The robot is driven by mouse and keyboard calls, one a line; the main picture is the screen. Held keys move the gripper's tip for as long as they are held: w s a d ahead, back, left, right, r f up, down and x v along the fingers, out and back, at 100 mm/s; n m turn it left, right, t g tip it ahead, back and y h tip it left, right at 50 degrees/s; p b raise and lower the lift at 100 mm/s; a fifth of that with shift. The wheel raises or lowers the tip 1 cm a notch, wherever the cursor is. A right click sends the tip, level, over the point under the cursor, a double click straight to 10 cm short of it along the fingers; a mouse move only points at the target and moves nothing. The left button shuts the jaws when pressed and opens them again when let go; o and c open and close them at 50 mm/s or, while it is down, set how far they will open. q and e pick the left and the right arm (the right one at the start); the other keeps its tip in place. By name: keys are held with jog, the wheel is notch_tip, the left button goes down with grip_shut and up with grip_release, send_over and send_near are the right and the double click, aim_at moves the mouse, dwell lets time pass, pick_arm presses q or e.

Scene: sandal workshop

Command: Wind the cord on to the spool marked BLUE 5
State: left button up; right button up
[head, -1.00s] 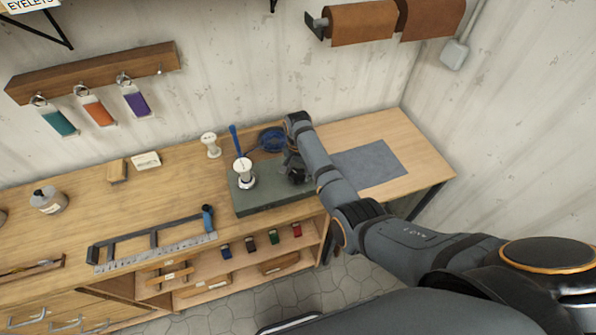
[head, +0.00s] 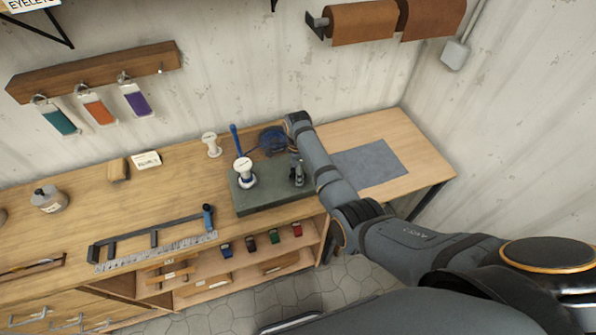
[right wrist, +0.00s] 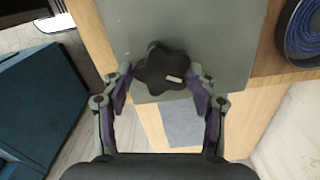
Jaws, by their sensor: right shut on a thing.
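Blue cord lies coiled in a dark round dish (head: 272,139) behind the base; the dish shows at the right wrist view's upper right (right wrist: 300,32). My right gripper (head: 297,180) is over the base's right part. In the right wrist view my right gripper (right wrist: 160,85) is shut on a black lobed knob (right wrist: 158,70) with a pale mark. My left gripper is out of view.
A second white spool (head: 211,144) stands on the bench behind. A grey mat (head: 370,163) lies to the right. Coloured small items sit on the shelf below. Tags hang from a wall rack (head: 92,72).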

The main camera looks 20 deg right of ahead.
jog(key=m, duration=0.3)
jog(key=shift+m, duration=0.3)
jog(key=m, duration=0.4)
jog(key=shift+w+m+b, duration=0.1)
jog(key=shift+m+b, duration=0.2)
jog(key=shift+m, duration=0.8)
jog(key=shift+f+m+b, duration=0.15)
jog(key=shift+m+b, duration=0.45)
jog(key=shift+b, duration=0.05)
jog(key=m+b, duration=0.2)
jog(key=b, duration=0.2)
jog(key=shift+r+m+b, duration=0.2)
jog(key=shift+m+b, duration=0.3)
jog(key=shift+b, duration=0.85)
jog(key=o, duration=1.1)
